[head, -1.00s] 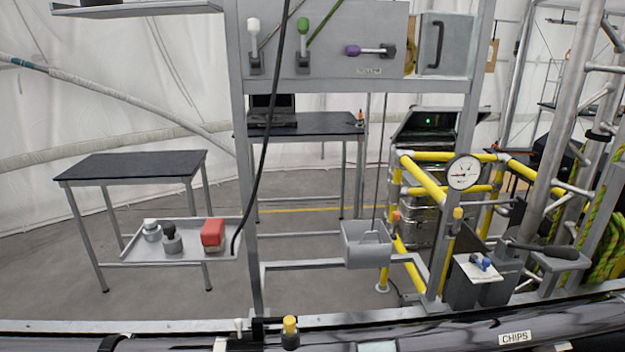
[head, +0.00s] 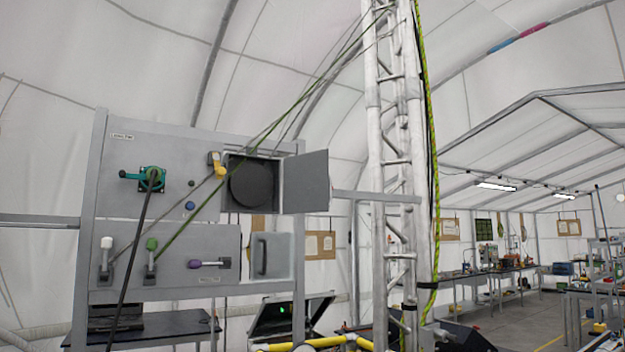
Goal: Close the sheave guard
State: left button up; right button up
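On the upper right of the grey panel in the head view, a square opening shows a dark round sheave (head: 253,184). A flat grey hinged door (head: 304,182), which looks like the sheave guard, stands open to the right of it. The door is swung outward, so the sheave is uncovered. No label on the door is readable. Neither of my grippers is in view.
Below is a grey door with a dark handle (head: 262,254). The panel carries a green valve (head: 151,179), a yellow lever (head: 216,164) and white, green and purple handles. Ropes run from the panel up to the lattice tower (head: 394,160) on the right.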

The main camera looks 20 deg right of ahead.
aim_at(307, 182)
jog(key=k+u, duration=0.1)
jog(key=u, duration=0.65)
jog(key=k+j+u, duration=0.1)
jog(key=u, duration=0.25)
jog(key=l+u, duration=0.2)
jog(key=l, duration=0.2)
jog(key=k+l+u, duration=0.2)
jog(key=l, duration=0.2)
jog(key=k+l, duration=0.1)
jog(key=l, duration=0.45)
jog(key=k+l, duration=0.1)
jog(key=l, duration=0.4)
jog(key=k+l, duration=0.1)
jog(key=l, duration=0.45)
jog(key=k+l, duration=0.1)
jog(key=l, duration=0.45)
jog(key=k+l, duration=0.15)
jog(key=l, duration=0.35)
jog(key=k+l, duration=0.1)
jog(key=l, duration=0.45)
